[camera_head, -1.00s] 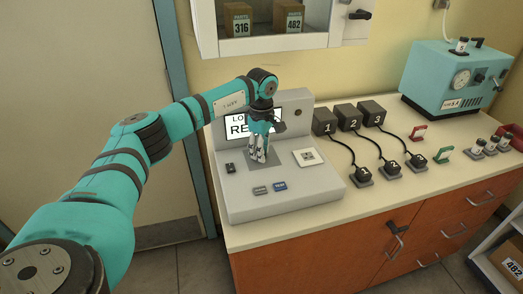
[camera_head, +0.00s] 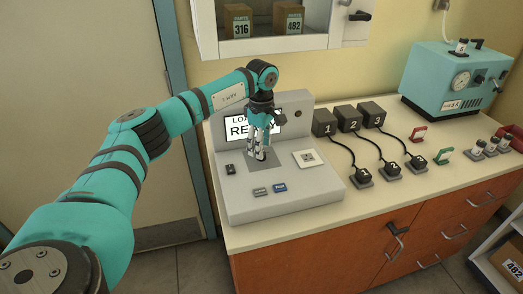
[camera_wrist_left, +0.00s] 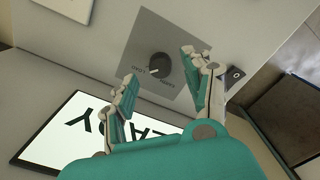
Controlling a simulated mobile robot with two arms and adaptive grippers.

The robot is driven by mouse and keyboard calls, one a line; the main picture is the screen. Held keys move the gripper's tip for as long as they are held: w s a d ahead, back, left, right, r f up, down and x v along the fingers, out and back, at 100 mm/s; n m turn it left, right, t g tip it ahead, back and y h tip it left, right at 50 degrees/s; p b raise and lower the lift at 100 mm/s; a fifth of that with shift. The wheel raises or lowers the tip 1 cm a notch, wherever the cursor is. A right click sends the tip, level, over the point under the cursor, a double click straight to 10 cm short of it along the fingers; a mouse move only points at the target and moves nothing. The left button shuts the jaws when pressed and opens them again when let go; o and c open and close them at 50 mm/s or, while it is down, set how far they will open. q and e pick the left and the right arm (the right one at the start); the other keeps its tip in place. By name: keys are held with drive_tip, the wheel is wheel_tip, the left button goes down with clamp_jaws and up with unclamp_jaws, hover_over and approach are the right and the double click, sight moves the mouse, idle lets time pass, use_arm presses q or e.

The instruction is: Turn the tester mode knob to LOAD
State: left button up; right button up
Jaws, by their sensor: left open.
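The tester (camera_head: 300,194) is a grey console on the counter with a tilted screen (camera_head: 240,131), partly covered by my left arm. In the left wrist view, the mode knob (camera_wrist_left: 160,65) is a round black knob on a dark grey square plate (camera_wrist_left: 150,38). My left gripper (camera_head: 257,153) is open and points down over this plate. In the left wrist view its two fingertips (camera_wrist_left: 157,66) appear on either side of the knob, apart from it. The head view hides the knob behind the fingers. My right gripper is out of view.
A small black switch (camera_head: 230,169), grey and blue buttons (camera_head: 280,187) and a white square pad (camera_head: 309,158) surround the plate. Numbered black boxes (camera_head: 349,118) with cabled plugs stand right of the tester. A teal machine (camera_head: 440,80) stands further right.

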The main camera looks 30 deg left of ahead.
use_arm(q)
wheel_tip(320, 180, up, 10)
drive_tip(key=shift+f, duration=0.25)
idle(0.5)
